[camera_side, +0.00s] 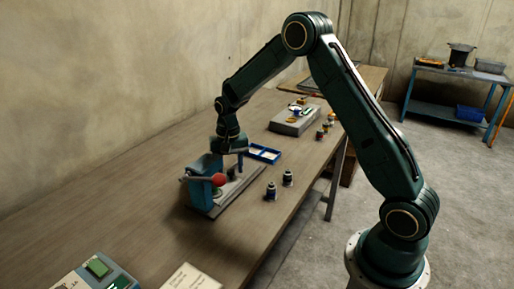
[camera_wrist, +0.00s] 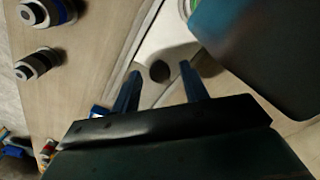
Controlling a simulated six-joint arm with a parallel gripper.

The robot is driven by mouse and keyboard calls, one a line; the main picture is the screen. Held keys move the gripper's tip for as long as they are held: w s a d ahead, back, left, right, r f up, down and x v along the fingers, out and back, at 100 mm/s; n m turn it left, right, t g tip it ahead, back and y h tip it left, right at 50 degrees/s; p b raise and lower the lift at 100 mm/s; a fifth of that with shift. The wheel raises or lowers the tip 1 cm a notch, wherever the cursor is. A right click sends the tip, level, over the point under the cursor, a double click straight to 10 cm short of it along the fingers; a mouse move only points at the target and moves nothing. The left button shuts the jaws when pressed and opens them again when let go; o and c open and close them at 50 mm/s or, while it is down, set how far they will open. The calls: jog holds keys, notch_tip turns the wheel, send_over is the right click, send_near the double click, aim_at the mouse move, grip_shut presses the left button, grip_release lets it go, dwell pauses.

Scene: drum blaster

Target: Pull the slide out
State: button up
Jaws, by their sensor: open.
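The drum blaster is a teal housing (camera_side: 203,188) with a red ball (camera_side: 219,180) on its lever, standing on a grey base plate (camera_side: 232,192) on the table. My gripper (camera_side: 238,160) points down over the plate, just right of the housing. In the wrist view my gripper (camera_wrist: 160,69) is open, with its two blue fingers apart. A dark round knob or hole (camera_wrist: 159,72) shows between the fingertips, on a pale metal part (camera_wrist: 165,45) that looks like the slide. I cannot tell whether the fingers touch it. The teal housing (camera_wrist: 255,50) fills the upper right of the wrist view.
A blue tray (camera_side: 264,153) lies behind the plate. A grey block (camera_side: 294,121) with parts stands farther back.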

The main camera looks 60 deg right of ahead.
jog(key=shift+f, duration=0.1)
jog(key=shift+c, duration=0.5)
grip_shut()
jog(key=d, duration=1.1)
jog(key=shift+d, duration=0.35)
jog(key=shift+c, duration=0.4)
grip_release()
jog(key=shift+o, duration=0.9)
jog(key=shift+a, duration=0.1)
notch_tip(320, 180, up, 14)
